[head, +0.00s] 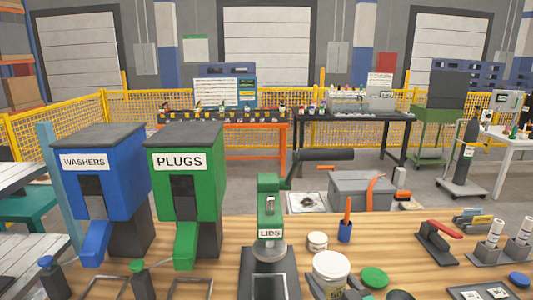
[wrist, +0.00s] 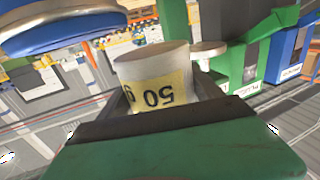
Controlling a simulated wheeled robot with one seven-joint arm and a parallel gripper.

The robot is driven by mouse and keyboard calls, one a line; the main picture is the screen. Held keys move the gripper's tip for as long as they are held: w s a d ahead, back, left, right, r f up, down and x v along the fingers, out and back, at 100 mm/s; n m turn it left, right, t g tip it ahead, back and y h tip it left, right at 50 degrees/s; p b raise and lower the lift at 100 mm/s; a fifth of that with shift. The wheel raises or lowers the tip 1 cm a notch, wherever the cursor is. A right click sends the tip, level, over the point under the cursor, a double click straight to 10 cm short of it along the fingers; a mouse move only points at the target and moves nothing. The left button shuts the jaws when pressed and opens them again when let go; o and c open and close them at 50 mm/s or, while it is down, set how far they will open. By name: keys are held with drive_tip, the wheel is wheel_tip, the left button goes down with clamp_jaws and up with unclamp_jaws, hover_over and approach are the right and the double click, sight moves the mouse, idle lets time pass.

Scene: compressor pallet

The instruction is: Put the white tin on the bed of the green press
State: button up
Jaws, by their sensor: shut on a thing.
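The white tin (wrist: 152,66) with a yellow label reading 50 stands between the dark fingers of my gripper (wrist: 163,90) in the wrist view. My gripper is shut on it. A white tin (head: 331,267) with a yellow label also shows at the front edge of the head view, right of the press. The green press (head: 270,207), marked LIDS, stands at the front middle of the head view. Its round silver head hangs above a dark bed (head: 270,285), which shows no tin on it.
On the wooden bench (head: 225,240) are a blue WASHERS bin (head: 97,190) and a green PLUGS bin (head: 185,188), left of the press. A small white pot (head: 317,241), a blue cup (head: 345,231) and a green lid (head: 375,277) are on the right.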

drive_tip(key=shift+a+p, duration=0.1)
drive_tip(key=shift+p, duration=0.3)
drive_tip(key=shift+d+f, duration=0.15)
drive_tip(key=shift+d, duration=0.15)
drive_tip(key=d+h+b, duration=0.1)
drive_tip(key=d+b, duration=0.1)
drive_tip(key=d, duration=0.2)
drive_tip(key=d+m+h+b, duration=0.1)
drive_tip(key=d, duration=0.3)
drive_tip(key=shift+m+t+b, duration=0.3)
drive_tip(key=shift+b, duration=0.05)
drive_tip(key=s+d+m+h+b, duration=0.2)
drive_tip(key=s+d+b, duration=0.3)
drive_tip(key=d, duration=0.7)
drive_tip(key=s+d+m+h+b, duration=0.2)
drive_tip(key=s+d+h+b, duration=0.2)
drive_tip(key=s+d, duration=0.5)
drive_tip(key=d+b, duration=0.1)
drive_tip(key=d, duration=0.3)
drive_tip(key=shift+s+d+r+h, duration=0.2)
drive_tip(key=shift+d+r+h, duration=0.05)
drive_tip(key=shift+h, duration=0.15)
drive_tip(key=shift+w, duration=0.1)
